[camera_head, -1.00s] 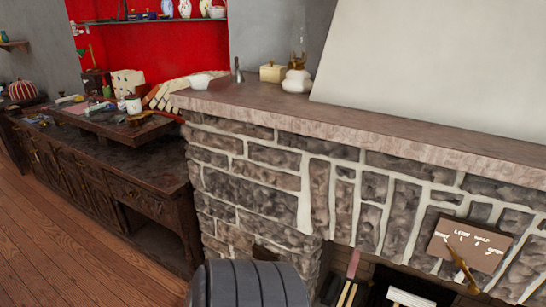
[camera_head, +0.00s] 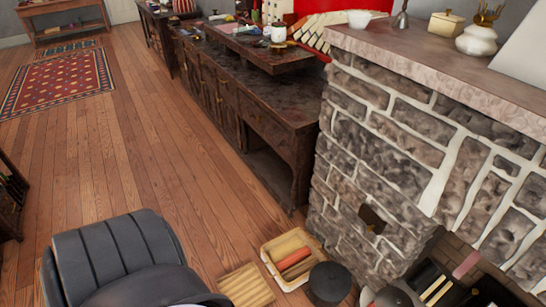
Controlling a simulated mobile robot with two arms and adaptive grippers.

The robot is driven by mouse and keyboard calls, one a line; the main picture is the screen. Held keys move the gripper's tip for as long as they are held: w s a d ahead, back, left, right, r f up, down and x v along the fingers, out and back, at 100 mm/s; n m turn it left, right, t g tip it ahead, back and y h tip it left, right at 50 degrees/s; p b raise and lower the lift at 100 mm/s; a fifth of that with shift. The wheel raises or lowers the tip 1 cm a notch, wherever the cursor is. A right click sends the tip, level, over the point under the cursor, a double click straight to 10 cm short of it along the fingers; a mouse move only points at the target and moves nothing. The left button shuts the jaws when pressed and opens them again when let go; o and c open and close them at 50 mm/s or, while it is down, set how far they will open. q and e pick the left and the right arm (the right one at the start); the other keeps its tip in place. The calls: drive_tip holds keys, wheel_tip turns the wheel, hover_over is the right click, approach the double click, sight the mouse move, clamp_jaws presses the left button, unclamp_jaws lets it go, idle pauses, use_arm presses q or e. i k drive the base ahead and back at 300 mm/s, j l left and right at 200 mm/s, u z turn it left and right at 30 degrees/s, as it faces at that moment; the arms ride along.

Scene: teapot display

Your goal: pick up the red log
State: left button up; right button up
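A red log-shaped piece (camera_head: 295,258) lies in a shallow pale wooden tray (camera_head: 270,262) on the floor, at the lower middle of the head view. The tray stands near the foot of the stone fireplace. Another long piece, tan, lies beside the red one in the tray. Neither of my grippers shows in the head view.
A dark padded chair (camera_head: 120,262) fills the lower left. A slatted wooden piece (camera_head: 247,286) lies left of the tray, and a black round object (camera_head: 328,282) stands right of it. The stone fireplace (camera_head: 400,150) and a dark sideboard (camera_head: 250,110) stand behind. Open wooden floor (camera_head: 130,160) lies left.

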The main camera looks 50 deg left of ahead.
sight(299, 256)
drive_tip(key=u, duration=1.3)
